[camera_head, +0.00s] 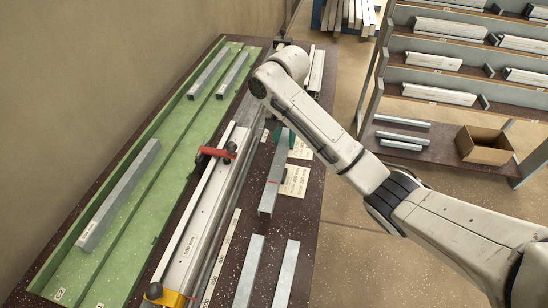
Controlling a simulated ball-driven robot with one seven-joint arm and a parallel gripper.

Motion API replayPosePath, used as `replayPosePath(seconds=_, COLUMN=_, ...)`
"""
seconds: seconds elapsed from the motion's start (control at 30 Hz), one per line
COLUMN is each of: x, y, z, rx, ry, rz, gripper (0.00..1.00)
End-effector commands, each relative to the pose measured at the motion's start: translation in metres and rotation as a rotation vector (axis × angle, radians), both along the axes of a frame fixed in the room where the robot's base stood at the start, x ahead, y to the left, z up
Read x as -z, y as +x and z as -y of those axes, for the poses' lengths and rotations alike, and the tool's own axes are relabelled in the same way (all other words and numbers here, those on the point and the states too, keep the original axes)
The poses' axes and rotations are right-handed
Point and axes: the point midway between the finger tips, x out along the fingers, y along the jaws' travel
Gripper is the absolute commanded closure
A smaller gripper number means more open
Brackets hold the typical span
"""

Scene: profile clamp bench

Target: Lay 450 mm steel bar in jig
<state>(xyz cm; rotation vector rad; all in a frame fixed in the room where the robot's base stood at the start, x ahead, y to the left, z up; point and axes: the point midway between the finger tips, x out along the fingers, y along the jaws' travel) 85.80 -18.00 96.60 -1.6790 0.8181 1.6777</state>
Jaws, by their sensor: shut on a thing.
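My gripper (283,135) is at the far middle of the bench, mostly hidden behind my arm. It is shut on a grey steel bar (271,190), whose near part sticks out toward the viewer and has a thin red mark. I cannot tell whether the bar touches the bench top. Left of it runs a long aluminium rail fixture (190,243) marked 500 mm, with a red-handled clamp (216,153) and a yellow end block (170,298); this looks like the jig. The far end of the fixture is hidden by my arm.
A green two-lane tray (140,218) on the left holds several grey bars. Two more bars (249,272) lie at the bench's near right. Paper labels (295,181) lie beside the held bar. A shelf rack (430,75) and a cardboard box (484,145) stand to the right.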

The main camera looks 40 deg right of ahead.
Motion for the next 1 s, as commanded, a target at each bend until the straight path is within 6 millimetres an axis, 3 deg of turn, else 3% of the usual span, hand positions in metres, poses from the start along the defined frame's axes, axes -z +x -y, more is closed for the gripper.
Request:
replayPosePath(seconds=0.03, x=0.013, y=0.005, z=-0.001, rx=0.0, ry=-0.001, rz=0.001, gripper=1.0)
replayPosePath(seconds=0.33, x=0.04, y=0.034, z=-0.002, rx=0.001, ry=-0.001, rz=0.0, gripper=1.0)
replayPosePath(seconds=0.57, x=0.052, y=0.043, z=-0.003, rx=0.002, ry=-0.002, rz=-0.001, gripper=1.0)
replayPosePath(seconds=0.8, x=0.08, y=0.043, z=-0.003, rx=0.001, ry=-0.002, rz=-0.001, gripper=1.0)
replayPosePath(seconds=1.0, x=0.083, y=0.043, z=-0.003, rx=0.001, ry=-0.001, rz=0.001, gripper=1.0)
